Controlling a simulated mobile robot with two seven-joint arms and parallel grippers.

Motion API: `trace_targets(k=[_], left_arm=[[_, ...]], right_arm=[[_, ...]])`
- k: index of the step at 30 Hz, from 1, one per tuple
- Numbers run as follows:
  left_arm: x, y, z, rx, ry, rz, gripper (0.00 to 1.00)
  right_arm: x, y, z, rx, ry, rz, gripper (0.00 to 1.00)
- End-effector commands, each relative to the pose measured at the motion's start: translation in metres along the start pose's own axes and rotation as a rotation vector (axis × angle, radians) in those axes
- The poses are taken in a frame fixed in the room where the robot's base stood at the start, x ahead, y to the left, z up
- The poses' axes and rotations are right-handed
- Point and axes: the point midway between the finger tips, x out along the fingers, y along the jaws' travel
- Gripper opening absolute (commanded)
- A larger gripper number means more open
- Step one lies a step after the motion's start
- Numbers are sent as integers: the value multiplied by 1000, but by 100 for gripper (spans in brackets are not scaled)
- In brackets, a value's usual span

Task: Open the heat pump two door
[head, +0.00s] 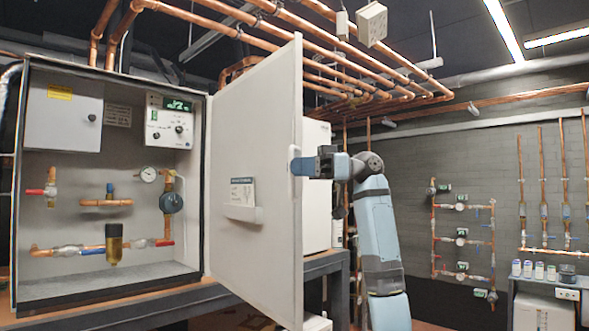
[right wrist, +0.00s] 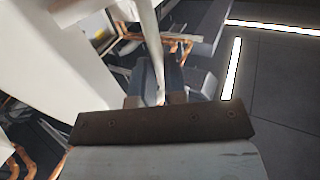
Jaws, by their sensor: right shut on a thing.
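The heat pump cabinet (head: 110,190) stands at the left in the head view with its white door (head: 255,150) swung wide open on the right side. Its inside shows a control panel, a gauge, copper pipes and valves. My right gripper (head: 308,165) is at the door's free edge, about mid-height, and is shut on the door. In the right wrist view, the gripper fingers (right wrist: 160,92) close around the white door edge (right wrist: 147,45). The far finger is partly hidden behind the door. My left gripper is not in view.
Copper pipes (head: 330,45) run overhead. Another white unit (head: 317,185) stands behind the door. Wall piping (head: 462,237) and a shelf with small containers (head: 540,270) are at the right. Dark floor is open between the door and the back wall.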

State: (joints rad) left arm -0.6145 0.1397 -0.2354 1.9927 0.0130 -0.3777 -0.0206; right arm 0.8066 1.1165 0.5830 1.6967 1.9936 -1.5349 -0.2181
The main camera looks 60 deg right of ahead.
Motion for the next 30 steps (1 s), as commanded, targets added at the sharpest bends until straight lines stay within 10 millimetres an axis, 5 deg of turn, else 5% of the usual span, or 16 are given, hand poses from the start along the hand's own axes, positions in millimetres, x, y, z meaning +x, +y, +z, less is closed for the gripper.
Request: trace_targets(k=[14,15,17,30], left_arm=[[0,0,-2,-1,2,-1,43],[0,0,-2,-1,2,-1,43],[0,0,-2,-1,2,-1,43],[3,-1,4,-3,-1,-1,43]], right_arm=[[-3,2,-2,0,6,-3,0],[-3,2,-2,0,6,-3,14],[-3,2,-2,0,6,-3,23],[-20,2,0,0,4,-3,23]])
